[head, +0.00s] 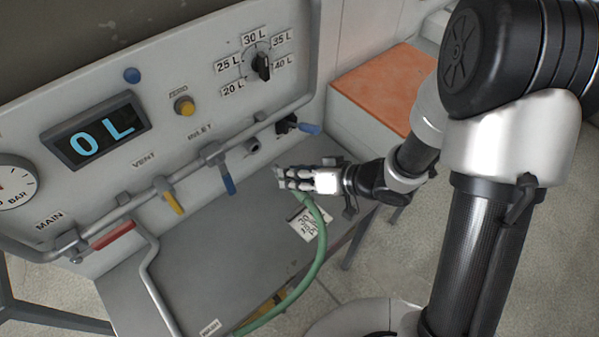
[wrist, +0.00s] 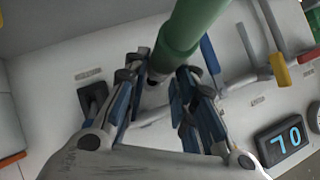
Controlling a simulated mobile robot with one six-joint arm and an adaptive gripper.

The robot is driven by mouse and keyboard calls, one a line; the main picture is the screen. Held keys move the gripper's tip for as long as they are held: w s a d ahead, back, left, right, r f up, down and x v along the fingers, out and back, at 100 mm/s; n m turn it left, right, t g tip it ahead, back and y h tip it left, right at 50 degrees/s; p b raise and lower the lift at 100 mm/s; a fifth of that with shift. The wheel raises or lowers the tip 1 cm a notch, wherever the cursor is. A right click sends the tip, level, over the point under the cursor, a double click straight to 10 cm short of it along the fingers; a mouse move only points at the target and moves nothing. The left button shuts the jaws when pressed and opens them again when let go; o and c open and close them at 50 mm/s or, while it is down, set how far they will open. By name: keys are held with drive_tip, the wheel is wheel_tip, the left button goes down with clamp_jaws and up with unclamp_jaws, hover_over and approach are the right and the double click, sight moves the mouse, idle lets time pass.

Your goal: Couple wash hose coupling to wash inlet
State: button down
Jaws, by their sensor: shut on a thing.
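The green wash hose (head: 318,245) rises from the bench and ends at my gripper (head: 283,177). In the wrist view the thick green hose (wrist: 190,35) runs down between the fingers of my gripper (wrist: 160,75), which is shut on its coupling end. The wash inlet appears to be a short dark grey port (head: 252,147) on the panel, up and left of my gripper. In the head view a gap shows between the port and the fingertips. I cannot tell how well the coupling lines up with it.
A black valve with a blue lever (head: 308,128) sticks out right of the port. A pipe with blue (head: 228,180), yellow (head: 173,202) and red (head: 113,235) handles crosses the panel. The display (head: 97,130) reads 0 L. A paper label (head: 303,220) lies on the bench below.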

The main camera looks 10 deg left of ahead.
drive_tip(key=shift+s+a, duration=0.1)
drive_tip(key=shift+s, duration=0.05)
drive_tip(key=shift+r+p, duration=0.1)
drive_tip(key=shift+p, duration=0.4)
drive_tip(key=shift+w+a+p, duration=0.6)
drive_tip(key=shift+w+a, duration=1.35)
drive_tip(key=shift+a, duration=0.2)
drive_tip(key=shift+p, duration=0.85)
drive_tip(key=shift+w+a+p, duration=0.6)
drive_tip(key=shift+w+a, duration=0.75)
drive_tip(key=shift+a, duration=0.2)
idle(0.4)
drive_tip(key=c, duration=1.3)
unclamp_jaws()
drive_tip(key=shift+o, duration=0.3)
